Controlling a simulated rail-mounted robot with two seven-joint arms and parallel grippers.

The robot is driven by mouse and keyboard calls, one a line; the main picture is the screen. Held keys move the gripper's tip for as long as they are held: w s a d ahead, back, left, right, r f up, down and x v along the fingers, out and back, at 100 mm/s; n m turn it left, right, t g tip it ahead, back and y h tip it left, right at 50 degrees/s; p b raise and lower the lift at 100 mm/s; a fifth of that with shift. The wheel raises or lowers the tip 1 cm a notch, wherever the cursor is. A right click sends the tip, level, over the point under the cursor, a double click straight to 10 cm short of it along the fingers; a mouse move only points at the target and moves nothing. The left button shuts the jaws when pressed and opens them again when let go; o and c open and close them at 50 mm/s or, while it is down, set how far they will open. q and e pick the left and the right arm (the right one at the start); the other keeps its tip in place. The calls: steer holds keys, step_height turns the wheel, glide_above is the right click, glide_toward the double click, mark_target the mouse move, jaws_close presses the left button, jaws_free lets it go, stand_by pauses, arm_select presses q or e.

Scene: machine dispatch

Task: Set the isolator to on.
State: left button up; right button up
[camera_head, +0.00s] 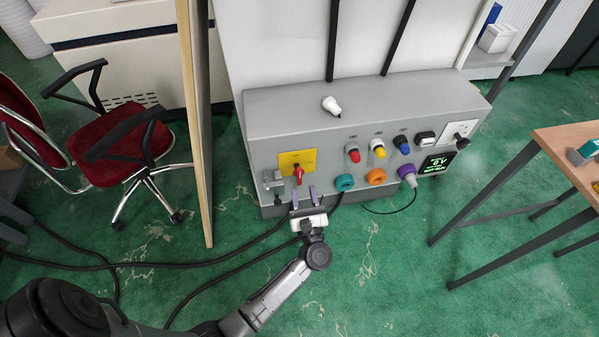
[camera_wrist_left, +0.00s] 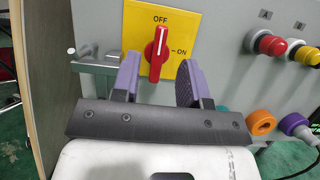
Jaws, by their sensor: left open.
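The isolator is a red rotary handle (camera_head: 298,172) on a yellow plate (camera_head: 290,158) at the left of the grey machine cabinet's front. In the left wrist view the red handle (camera_wrist_left: 156,54) stands nearly upright, its upper end toward OFF, tilted slightly right. ON is printed to its right on the yellow plate (camera_wrist_left: 182,22). My left gripper (camera_head: 305,198) is just below and in front of the handle. In the left wrist view its purple fingers (camera_wrist_left: 158,82) are open, one either side of the handle's lower end, with gaps. My right gripper is not seen.
A metal hasp (camera_head: 271,179) is left of the plate. Red (camera_head: 352,152), yellow (camera_head: 377,148) and blue (camera_head: 402,144) connectors are to the right, above teal (camera_head: 344,183) and orange (camera_head: 376,177) sockets. A wooden panel edge (camera_head: 197,130) stands close on the left. Cables lie on the green floor.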

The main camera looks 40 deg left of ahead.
mark_target(300, 176)
arm_select(q)
steer(key=shift+x, duration=3.05)
steer(key=shift+c, duration=0.2)
steer(key=c, duration=0.5)
